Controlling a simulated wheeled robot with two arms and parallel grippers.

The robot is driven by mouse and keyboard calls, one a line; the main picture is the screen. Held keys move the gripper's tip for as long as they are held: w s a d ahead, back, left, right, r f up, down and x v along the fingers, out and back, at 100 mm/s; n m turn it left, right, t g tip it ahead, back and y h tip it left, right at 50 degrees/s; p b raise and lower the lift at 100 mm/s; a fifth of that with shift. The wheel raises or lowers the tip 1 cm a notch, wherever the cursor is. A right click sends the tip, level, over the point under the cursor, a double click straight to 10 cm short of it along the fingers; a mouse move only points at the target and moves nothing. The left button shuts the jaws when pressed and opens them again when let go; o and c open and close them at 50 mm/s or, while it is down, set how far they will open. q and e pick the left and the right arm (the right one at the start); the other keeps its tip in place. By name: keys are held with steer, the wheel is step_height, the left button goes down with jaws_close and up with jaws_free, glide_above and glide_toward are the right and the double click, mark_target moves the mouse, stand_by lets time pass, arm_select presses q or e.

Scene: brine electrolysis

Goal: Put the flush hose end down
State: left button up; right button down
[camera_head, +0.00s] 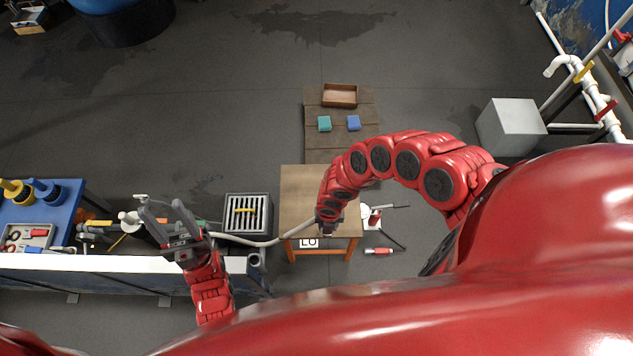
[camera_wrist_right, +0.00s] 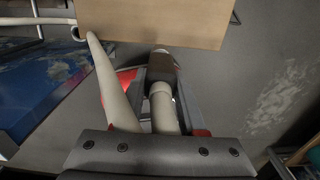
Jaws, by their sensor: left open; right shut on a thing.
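The flush hose (camera_head: 262,241) is a pale tube that runs from the left area past the grated box to my right gripper (camera_head: 328,230). In the right wrist view, my right gripper (camera_wrist_right: 166,95) is shut on the cream hose end (camera_wrist_right: 162,105), which has a brownish tip (camera_wrist_right: 162,65). The hose also loops down on the left there (camera_wrist_right: 112,85). The wooden table (camera_head: 295,200) is under or beside this gripper in the head view; the gap between them cannot be judged. My left gripper (camera_head: 160,226) is open, with its fingers spread and nothing visible between them.
A dark grated box (camera_head: 230,203) stands left of the wooden table. A blue bench (camera_head: 65,210) with tools is at the far left. A white plate with a red item (camera_head: 375,218) and a red-handled tool (camera_head: 378,251) lie right of the table. A grey box (camera_head: 510,125) stands at the right.

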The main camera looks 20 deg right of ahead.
steer(key=w+f+b, duration=0.1)
steer(key=w+b, duration=0.2)
steer(key=w, duration=0.2)
steer(key=w+d+f+b, duration=0.1)
steer(key=w+f+b, duration=0.1)
steer(key=w, duration=0.3)
steer(key=w+d+f+b, duration=0.1)
steer(key=w+f+b, duration=0.1)
steer(key=w+b, duration=0.3)
steer(key=shift+w+d, duration=0.1)
steer(key=shift+d, duration=0.05)
steer(key=c, duration=0.5)
jaws_free()
